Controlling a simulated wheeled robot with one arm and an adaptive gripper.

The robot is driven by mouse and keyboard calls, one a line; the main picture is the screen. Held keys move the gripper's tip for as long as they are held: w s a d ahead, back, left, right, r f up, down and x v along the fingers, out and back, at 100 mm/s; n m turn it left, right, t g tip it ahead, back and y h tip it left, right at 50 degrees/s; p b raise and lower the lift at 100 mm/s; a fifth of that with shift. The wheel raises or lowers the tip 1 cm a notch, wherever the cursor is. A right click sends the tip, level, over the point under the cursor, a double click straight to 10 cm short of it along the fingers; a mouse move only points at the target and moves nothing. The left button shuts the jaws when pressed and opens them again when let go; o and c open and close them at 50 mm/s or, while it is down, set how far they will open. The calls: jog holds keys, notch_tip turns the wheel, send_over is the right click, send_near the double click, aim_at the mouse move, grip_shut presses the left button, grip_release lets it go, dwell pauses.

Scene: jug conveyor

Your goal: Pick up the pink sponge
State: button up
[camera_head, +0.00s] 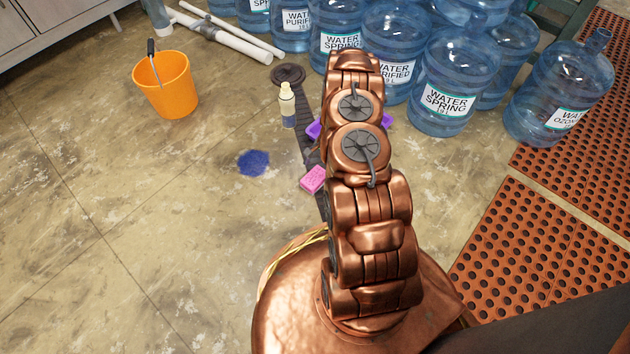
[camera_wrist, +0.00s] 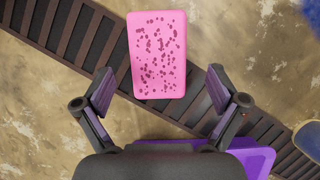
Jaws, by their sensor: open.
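The pink sponge (camera_wrist: 158,55) is a rounded block with dark red speckles. It lies flat across the dark slatted strip in the wrist view, ahead of my gripper (camera_wrist: 161,92). My gripper is open and empty, with its purple-padded fingers spread to either side below the sponge's near end. The fingers appear apart from the sponge. In the head view, the sponge (camera_head: 313,178) shows just left of my arm, which partly covers that area. My gripper's fingers cannot be made out clearly there.
A purple object (camera_wrist: 252,160) lies beside the strip (camera_wrist: 110,45). A cream-topped bottle (camera_head: 287,106) stands left of the strip. A blue patch (camera_head: 253,163) is on the floor. An orange bucket (camera_head: 165,85) stands left; water jugs (camera_head: 443,90) crowd behind. The left floor is mostly clear.

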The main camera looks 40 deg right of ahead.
aim_at(316, 176)
jog(key=b+x, duration=0.2)
jog(key=x, duration=0.2)
jog(key=shift+s+a+f, duration=0.2)
jog(key=shift+f, duration=0.2)
dwell(0.5)
jog(key=c, duration=1)
jog(key=shift+c, duration=0.2)
jog(key=shift+r, duration=0.1)
